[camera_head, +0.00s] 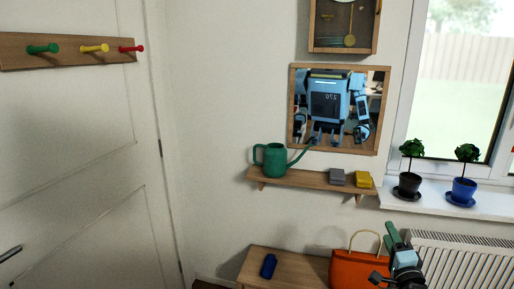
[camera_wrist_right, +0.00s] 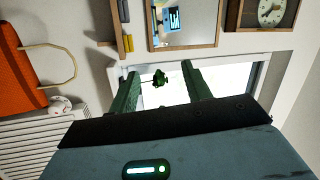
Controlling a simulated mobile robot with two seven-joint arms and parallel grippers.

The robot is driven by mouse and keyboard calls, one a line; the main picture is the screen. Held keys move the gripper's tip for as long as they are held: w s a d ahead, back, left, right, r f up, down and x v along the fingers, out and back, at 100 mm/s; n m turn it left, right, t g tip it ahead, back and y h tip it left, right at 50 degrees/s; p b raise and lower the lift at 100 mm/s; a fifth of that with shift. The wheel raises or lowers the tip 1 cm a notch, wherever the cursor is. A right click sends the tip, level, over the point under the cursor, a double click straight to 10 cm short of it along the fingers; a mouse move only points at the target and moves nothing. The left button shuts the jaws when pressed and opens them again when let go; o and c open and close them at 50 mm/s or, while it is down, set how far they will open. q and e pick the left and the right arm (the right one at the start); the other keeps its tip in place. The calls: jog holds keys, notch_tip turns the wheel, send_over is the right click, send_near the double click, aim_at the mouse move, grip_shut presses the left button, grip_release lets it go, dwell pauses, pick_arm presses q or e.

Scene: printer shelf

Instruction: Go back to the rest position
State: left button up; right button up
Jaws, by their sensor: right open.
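My right gripper (camera_head: 391,236) is at the lower right of the head view, in front of the radiator and beside the orange bag. In the right wrist view its two green fingers (camera_wrist_right: 162,88) stand apart with nothing held between them. A green plant (camera_wrist_right: 160,77) shows in the gap, in the background by the window. My left gripper is not directly in view. The mirror (camera_head: 304,133) shows a reflection of my blue body.
A wall shelf (camera_head: 300,180) holds a green watering can (camera_head: 274,160), a grey block (camera_head: 337,177) and a yellow block (camera_head: 363,179). Two potted plants stand on the windowsill (camera_head: 425,205) above the radiator (camera_head: 470,260).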

notch_tip(320, 180, down, 9)
jog(key=n+g, duration=0.5)
jog(key=n, duration=1.3)
jog(key=s+a+f+n+g, duration=0.15)
jog(key=s+a+f, duration=0.35)
jog(key=s+f, duration=0.5)
pick_arm(q)
jog(key=shift+g, duration=0.5)
jog(key=s+f, duration=0.2)
jog(key=s, duration=0.1)
jog(key=s+f, duration=0.1)
jog(key=shift+s+d+f, duration=0.3)
pick_arm(e)
jog(key=s+a+f+g+y, duration=0.1)
jog(key=s+a+f, duration=0.2)
jog(key=s, duration=0.9)
jog(key=s+a+f+m+g+y, duration=0.1)
jog(key=s+a+f, duration=0.3)
jog(key=s, duration=0.7)
jog(key=s+a+f+g+y, duration=0.1)
jog(key=s+a+f+g, duration=0.2)
jog(key=s, duration=0.9)
jog(key=shift+s+a+f+m, duration=0.3)
jog(key=shift+s+a+m, duration=0.05)
jog(key=shift+a, duration=0.9)
